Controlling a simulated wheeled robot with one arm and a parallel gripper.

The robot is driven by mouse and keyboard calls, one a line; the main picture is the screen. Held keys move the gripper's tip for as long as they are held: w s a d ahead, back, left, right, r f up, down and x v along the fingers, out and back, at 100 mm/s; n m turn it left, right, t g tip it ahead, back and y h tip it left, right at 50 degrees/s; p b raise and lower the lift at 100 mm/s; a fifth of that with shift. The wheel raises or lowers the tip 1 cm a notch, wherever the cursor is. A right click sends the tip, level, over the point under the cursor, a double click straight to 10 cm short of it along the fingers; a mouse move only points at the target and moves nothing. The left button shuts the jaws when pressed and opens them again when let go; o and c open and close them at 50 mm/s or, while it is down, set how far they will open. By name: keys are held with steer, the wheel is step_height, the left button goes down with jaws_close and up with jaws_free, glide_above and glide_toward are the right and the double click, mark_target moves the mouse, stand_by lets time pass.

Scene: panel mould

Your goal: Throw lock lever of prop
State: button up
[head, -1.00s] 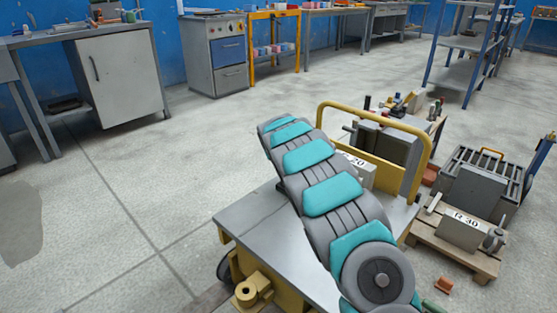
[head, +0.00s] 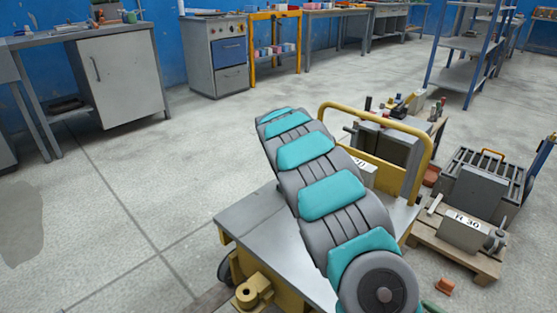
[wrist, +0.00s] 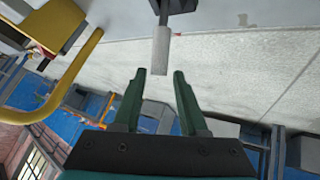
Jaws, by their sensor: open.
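A pale grey lever handle (wrist: 160,52) shows at the top middle of the wrist view, joined to a dark mount (wrist: 172,5) at the upper edge. My gripper (wrist: 159,73) has two green fingers spread apart, with nothing held. In the picture, the handle's free end lies between the fingertips, with a gap on each side; I cannot tell how far apart they are in depth. The rest of the prop is cut off above. In the head view my arm hides the gripper and the lever.
A trolley with a grey top (head: 262,228) and yellow push bar (head: 375,113) stands around my arm; the bar also shows at left in the wrist view (wrist: 68,85). A pallet (head: 455,251) with a block marked R 30 (head: 463,232) is at right. Open floor (head: 150,180) lies left.

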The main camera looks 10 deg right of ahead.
steer(key=v, duration=0.3)
steer(key=shift+s+a+r, duration=0.1)
steer(key=shift+s+r, duration=0.1)
steer(key=shift+s, duration=0.05)
stand_by(0.4)
steer(key=s+d+r+m+g+p, duration=0.1)
steer(key=s+r+g, duration=0.15)
steer(key=s, duration=0.85)
steer(key=s+d+r+m+g, duration=0.15)
steer(key=s+r, duration=0.25)
steer(key=s, duration=0.8)
steer(key=s+a+f+g+y, duration=0.1)
steer(key=s+a, duration=0.3)
steer(key=s, duration=1.5)
steer(key=s+a+f+g+y+p, duration=0.1)
steer(key=s+a+g, duration=0.3)
steer(key=s, duration=1.6)
steer(key=shift+s+n+g+y, duration=0.15)
steer(key=shift+n+g+y, duration=0.15)
steer(key=shift+n, duration=0.15)
steer(key=shift+a, duration=0.15)
